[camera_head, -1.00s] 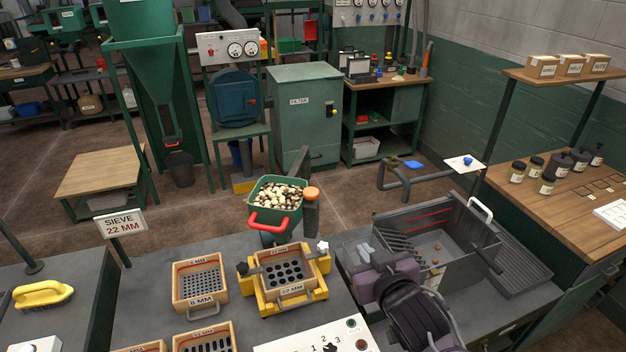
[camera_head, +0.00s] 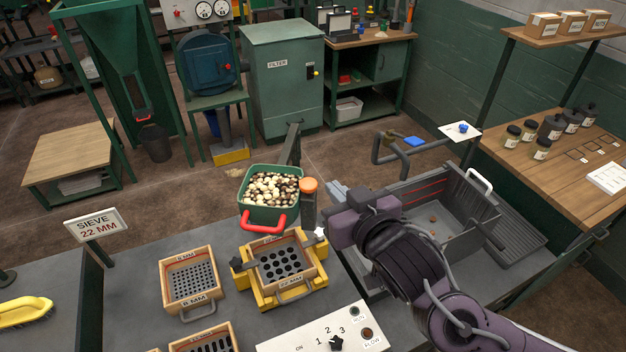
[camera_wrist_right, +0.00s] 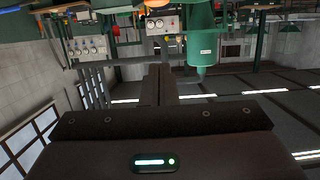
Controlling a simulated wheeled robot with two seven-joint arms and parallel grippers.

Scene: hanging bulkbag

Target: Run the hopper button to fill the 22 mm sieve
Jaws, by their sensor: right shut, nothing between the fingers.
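The green hopper (camera_head: 262,213) holds brown and cream pieces and has a red handle at its front. The orange button (camera_head: 309,185) sits on a dark post at the hopper's right side. The 22 mm sieve (camera_head: 290,286), a wooden frame with a dark round-holed plate, sits in a yellow holder (camera_head: 262,300) below the hopper; its visible plate is bare. My right gripper (camera_head: 335,191) is shut and empty, just right of the button, apart from it as far as I can tell. Its shut fingers also show in the right wrist view (camera_wrist_right: 158,85). My left gripper is not in view.
The 8 mm sieve (camera_head: 190,280) lies left of the holder. A white control panel (camera_head: 325,331) with a numbered dial is in front. A grey tray (camera_head: 435,235) stands to the right, partly behind my right arm. A "SIEVE 22 MM" sign (camera_head: 96,224) stands at left.

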